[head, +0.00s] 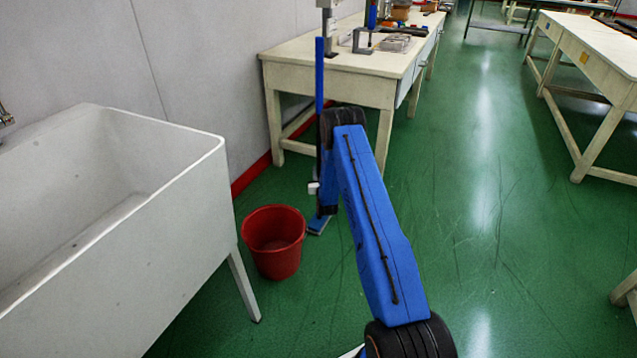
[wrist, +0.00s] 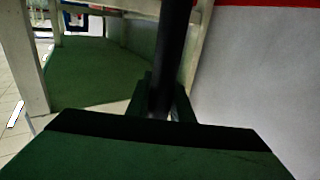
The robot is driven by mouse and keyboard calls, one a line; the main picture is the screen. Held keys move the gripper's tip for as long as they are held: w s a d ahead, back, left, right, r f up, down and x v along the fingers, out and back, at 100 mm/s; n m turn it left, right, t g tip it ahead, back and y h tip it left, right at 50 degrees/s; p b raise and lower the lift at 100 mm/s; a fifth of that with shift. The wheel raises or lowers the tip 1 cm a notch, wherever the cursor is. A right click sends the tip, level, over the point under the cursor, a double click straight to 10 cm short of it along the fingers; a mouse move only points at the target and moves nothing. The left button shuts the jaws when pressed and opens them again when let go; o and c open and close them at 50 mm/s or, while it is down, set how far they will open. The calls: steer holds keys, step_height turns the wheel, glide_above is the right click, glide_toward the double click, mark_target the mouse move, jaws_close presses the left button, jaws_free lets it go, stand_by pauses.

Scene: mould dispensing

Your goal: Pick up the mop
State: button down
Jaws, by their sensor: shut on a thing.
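The mop stands roughly upright beyond my arm in the head view. Its thin blue handle (head: 319,75) rises in front of the white table, and a flat blue piece at its foot (head: 318,225) is low near the floor, right of the red bucket. My arm hides the middle of the handle. In the wrist view the handle is a dark pole (wrist: 174,55) running down between the fingers of my gripper (wrist: 162,105). My gripper is shut on it. In the head view my gripper is mostly hidden by my arm. I cannot tell whether the mop touches the floor.
A red bucket (head: 273,243) stands just left of the mop, beside a white sink (head: 165,205). A white table (head: 330,86) with tools is behind, against the wall. Another table (head: 600,45) stands at right. The green floor (head: 480,200) between is clear.

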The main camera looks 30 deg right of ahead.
mark_target(318, 155)
step_height(318, 155, up, 10)
stand_by(0.6)
stand_by(0.8)
stand_by(1.2)
